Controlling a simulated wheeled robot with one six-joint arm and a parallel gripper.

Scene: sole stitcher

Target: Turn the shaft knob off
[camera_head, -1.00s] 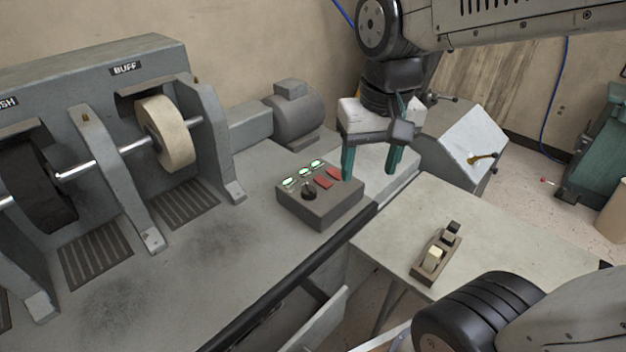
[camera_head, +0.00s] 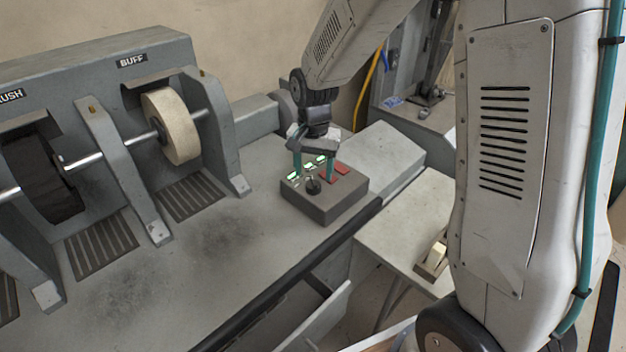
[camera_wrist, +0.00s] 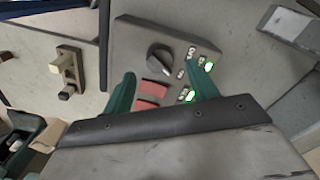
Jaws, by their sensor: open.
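The shaft knob, a round black knob (camera_head: 314,187), sits on top of a grey control box (camera_head: 325,208) on the bench. The box also carries green-lit labels and red switches (camera_head: 341,168). In the wrist view the knob (camera_wrist: 160,57) shows whole, with a pale pointer line on its face. My gripper (camera_head: 314,172) is open over the box, its two green fingers apart and pointing down. In the wrist view the fingers (camera_wrist: 160,88) reach over the panel, with the knob beyond and between their tips. Nothing is between the fingers; whether they touch the panel cannot be told.
A machine with a pale buffing wheel (camera_head: 170,127) and a dark brush wheel (camera_head: 45,175) on a shaft stands at left. A side table (camera_head: 400,225) at right carries a small block with switches (camera_head: 433,258). The bench between machine and box is clear.

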